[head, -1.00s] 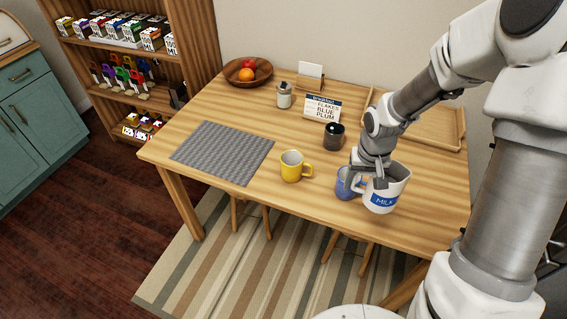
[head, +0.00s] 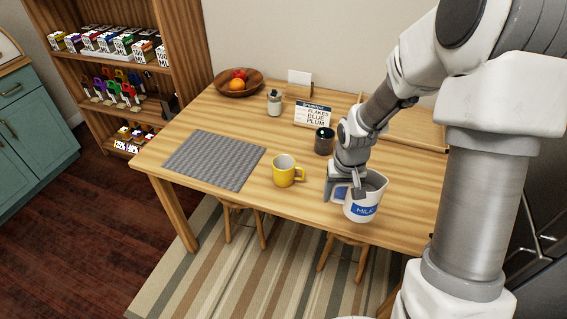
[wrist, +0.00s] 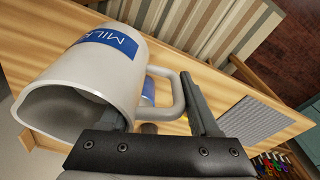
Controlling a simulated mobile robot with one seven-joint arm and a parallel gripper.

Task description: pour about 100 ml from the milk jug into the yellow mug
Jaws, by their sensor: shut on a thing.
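The white milk jug (head: 367,206) with a blue MILK label is at the table's front right in the head view, roughly upright. It fills the left of the wrist view (wrist: 70,85). My gripper (head: 345,187) is shut on the jug's handle; its fingers show in the wrist view (wrist: 165,105). The yellow mug (head: 284,173) stands upright on the table, left of the jug and apart from it, its handle to the right. The level inside the jug is not clear, and neither is the gap under it.
A blue mug (head: 340,192) is mostly hidden behind my gripper and the jug. A dark mug (head: 323,142), a menu sign (head: 313,116), a small jar (head: 274,104) and a fruit bowl (head: 238,88) stand farther back. A grey placemat (head: 214,160) lies left; a wooden tray (head: 418,132) is right.

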